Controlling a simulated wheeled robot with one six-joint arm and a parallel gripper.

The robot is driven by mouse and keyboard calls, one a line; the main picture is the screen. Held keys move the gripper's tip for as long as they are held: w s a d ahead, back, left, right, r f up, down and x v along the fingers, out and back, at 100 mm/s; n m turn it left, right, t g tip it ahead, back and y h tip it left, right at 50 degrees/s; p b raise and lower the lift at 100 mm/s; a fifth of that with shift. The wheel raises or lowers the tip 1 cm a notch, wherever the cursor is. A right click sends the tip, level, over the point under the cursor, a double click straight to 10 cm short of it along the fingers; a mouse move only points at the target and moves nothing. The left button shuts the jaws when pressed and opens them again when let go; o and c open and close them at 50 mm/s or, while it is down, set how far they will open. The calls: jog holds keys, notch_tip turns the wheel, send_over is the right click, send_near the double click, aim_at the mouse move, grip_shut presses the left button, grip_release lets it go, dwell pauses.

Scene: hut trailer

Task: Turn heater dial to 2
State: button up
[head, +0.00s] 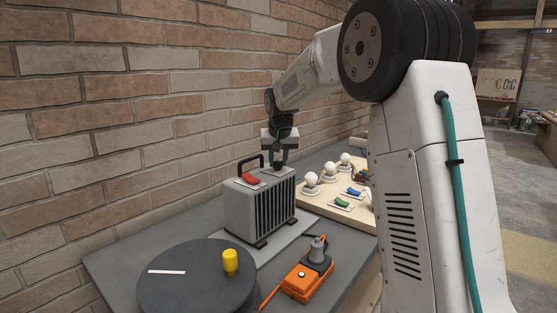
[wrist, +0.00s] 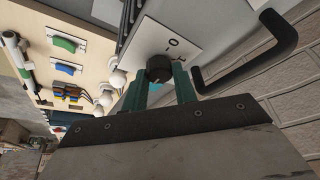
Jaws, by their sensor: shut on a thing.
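The heater (head: 247,210) is a grey box with a black grille, a black carry handle (head: 246,165) and a red switch (head: 250,179) on top. My gripper (head: 279,165) points down over the back right of its top. In the wrist view the black round dial (wrist: 158,65) sits between the two green fingers of my gripper (wrist: 160,80), which are shut on it. A pale plate (wrist: 185,45) with dark marks lies beside the dial. The dial's setting cannot be read, and the fingers hide the dial in the head view.
A dark round drum (head: 190,285) with a yellow knob (head: 230,260) stands in front of the heater. An orange device (head: 305,282) lies to its right. A wooden board (head: 325,200) with bulbs and coloured switches is behind on the right. A brick wall (head: 110,110) runs along the left.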

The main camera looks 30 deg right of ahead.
jog(key=n+y, duration=0.1)
jog(key=n, duration=0.1)
jog(key=n+y, duration=0.1)
jog(key=n, duration=0.2)
jog(key=shift+d+n, duration=0.2)
jog(key=shift+n, duration=0.1)
jog(key=n+y, duration=0.2)
jog(key=n, duration=0.3)
jog(key=shift+w+d+n, duration=0.1)
jog(key=shift+n, duration=0.2)
jog(key=shift+g+y, duration=0.3)
jog(key=o, duration=1)
jog(key=v, duration=0.7)
jog(key=shift+d+r, duration=0.1)
jog(key=shift+r, duration=0.25)
